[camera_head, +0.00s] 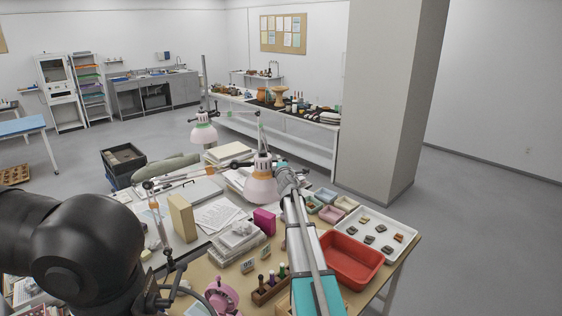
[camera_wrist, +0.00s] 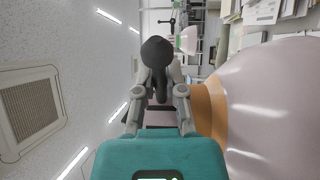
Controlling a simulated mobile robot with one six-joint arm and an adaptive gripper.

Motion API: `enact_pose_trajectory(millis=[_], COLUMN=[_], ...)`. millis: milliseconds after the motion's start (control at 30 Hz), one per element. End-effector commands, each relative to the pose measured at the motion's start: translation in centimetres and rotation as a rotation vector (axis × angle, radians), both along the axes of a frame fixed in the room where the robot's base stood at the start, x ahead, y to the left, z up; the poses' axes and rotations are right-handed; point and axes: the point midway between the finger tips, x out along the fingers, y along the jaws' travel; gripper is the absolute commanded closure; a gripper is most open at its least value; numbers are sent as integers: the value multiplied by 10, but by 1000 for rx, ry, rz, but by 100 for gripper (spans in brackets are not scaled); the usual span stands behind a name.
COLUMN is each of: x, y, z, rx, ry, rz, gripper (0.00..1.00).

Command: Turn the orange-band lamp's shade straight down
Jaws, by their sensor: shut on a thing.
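The orange-band lamp's pale pink shade (camera_head: 260,188) hangs above the work table, its wide mouth facing mostly downward. A slight tilt is hard to judge. Its orange band (camera_head: 262,158) is at the narrow top. In the wrist view the shade (camera_wrist: 275,110) fills the right side, with the orange band (camera_wrist: 208,108) close beside the fingers. My gripper (camera_head: 278,168) reaches up to the right of the shade's top. In the wrist view my gripper (camera_wrist: 160,92) is shut on a dark knobbed part (camera_wrist: 157,53) at the lamp head. The exact contact is partly hidden.
A second lamp with a green band (camera_head: 203,132) stands behind to the left. Below are a red tray (camera_head: 350,258), a white sherd tray (camera_head: 398,230), a magenta box (camera_head: 264,221) and a beige block (camera_head: 183,218). A grey pillar (camera_head: 385,100) rises behind the table.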

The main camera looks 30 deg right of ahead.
Motion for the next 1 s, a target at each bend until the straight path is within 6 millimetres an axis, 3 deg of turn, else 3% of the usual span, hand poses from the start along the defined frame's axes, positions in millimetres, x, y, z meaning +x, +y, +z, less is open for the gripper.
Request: enact_pose_trajectory(millis=[167, 200, 367, 1000], x=[2, 2, 0, -2], y=[1, 0, -2, -4], z=[1, 1, 1, 0], rx=[-1, -1, -2, -1], ry=[-3, -3, -2, -1], rz=[6, 6, 2, -3], gripper=[100, 79, 50, 50])
